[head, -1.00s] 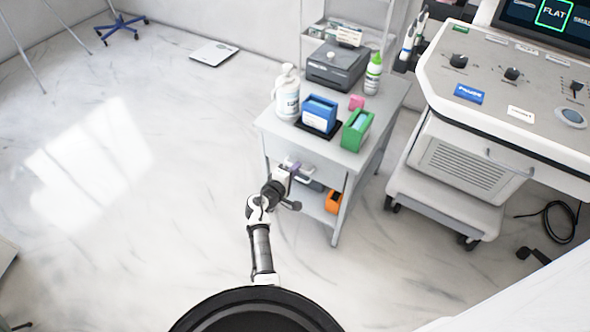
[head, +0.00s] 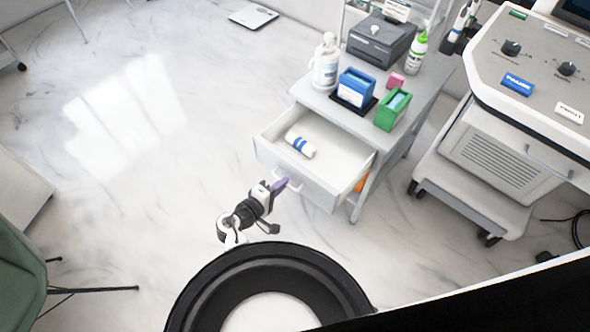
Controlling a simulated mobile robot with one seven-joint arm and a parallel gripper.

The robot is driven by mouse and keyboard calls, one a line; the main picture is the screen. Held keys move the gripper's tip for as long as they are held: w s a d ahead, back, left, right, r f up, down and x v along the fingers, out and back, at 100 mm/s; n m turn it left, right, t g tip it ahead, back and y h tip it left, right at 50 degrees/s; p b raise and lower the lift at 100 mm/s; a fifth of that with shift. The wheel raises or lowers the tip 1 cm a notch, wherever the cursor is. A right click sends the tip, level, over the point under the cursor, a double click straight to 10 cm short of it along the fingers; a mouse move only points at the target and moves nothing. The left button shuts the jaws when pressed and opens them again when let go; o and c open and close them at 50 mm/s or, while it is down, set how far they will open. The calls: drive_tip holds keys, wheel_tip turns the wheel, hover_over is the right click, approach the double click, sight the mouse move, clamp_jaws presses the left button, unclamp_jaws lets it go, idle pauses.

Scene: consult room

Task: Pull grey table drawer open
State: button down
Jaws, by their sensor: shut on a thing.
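The grey table (head: 325,106) stands right of the middle in the head view. Its drawer (head: 340,195) is pulled well out toward me, and its inside shows. A white roll or tube with blue bands (head: 300,145) lies in the drawer. My gripper (head: 282,186) is at the drawer's front face and shut on the drawer handle. The handle itself is mostly hidden by the gripper.
On the table top stand a white pump bottle (head: 326,62), a blue box (head: 356,87), a green box (head: 393,109), a dark printer-like device (head: 381,41) and a green-capped bottle (head: 417,48). A wheeled machine (head: 500,165) stands to the right. A green chair (head: 22,275) is lower left.

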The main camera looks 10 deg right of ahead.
drive_tip(key=shift+f+v, duration=0.2)
drive_tip(key=shift+v, duration=0.85)
drive_tip(key=shift+f+v, duration=0.25)
drive_tip(key=shift+v, duration=0.75)
drive_tip(key=shift+a, duration=0.1)
drive_tip(key=c, duration=1.5)
unclamp_jaws()
drive_tip(key=shift+c, duration=0.2)
drive_tip(key=shift+s+a, duration=0.1)
drive_tip(key=shift+a, duration=0.05)
